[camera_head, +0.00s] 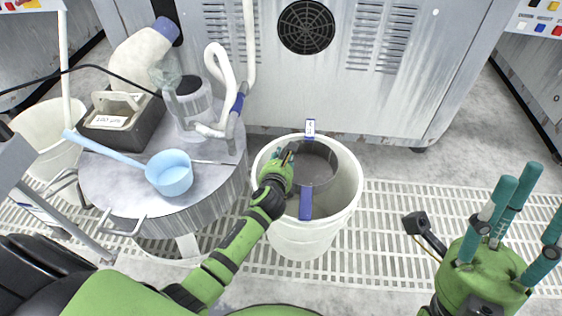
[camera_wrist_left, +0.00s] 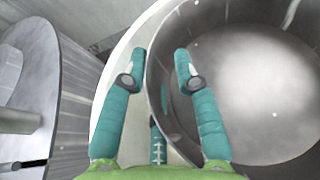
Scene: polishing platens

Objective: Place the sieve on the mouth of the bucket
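The sieve (camera_head: 318,160) is a round grey pan with a blue grip (camera_head: 305,203) toward me and a labelled tab (camera_head: 310,128) on its far side. It lies over the mouth of the white bucket (camera_head: 305,240), its tab overlapping the far rim. I cannot tell whether the blue grip rests on the near rim. My left gripper (camera_head: 285,155) is at the sieve's left side. In the left wrist view, its teal fingers (camera_wrist_left: 160,65) are apart, on either side of the sieve's wall (camera_wrist_left: 157,85). My right gripper (camera_head: 515,215) is open and empty, right of the bucket.
A round metal drum (camera_head: 215,205) stands left of the bucket, bearing a blue ladle (camera_head: 170,175), a dark caddy (camera_head: 122,128) and a hose fitting. Another white bucket (camera_head: 45,125) is farther left. A grey machine cabinet (camera_head: 300,85) stands behind.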

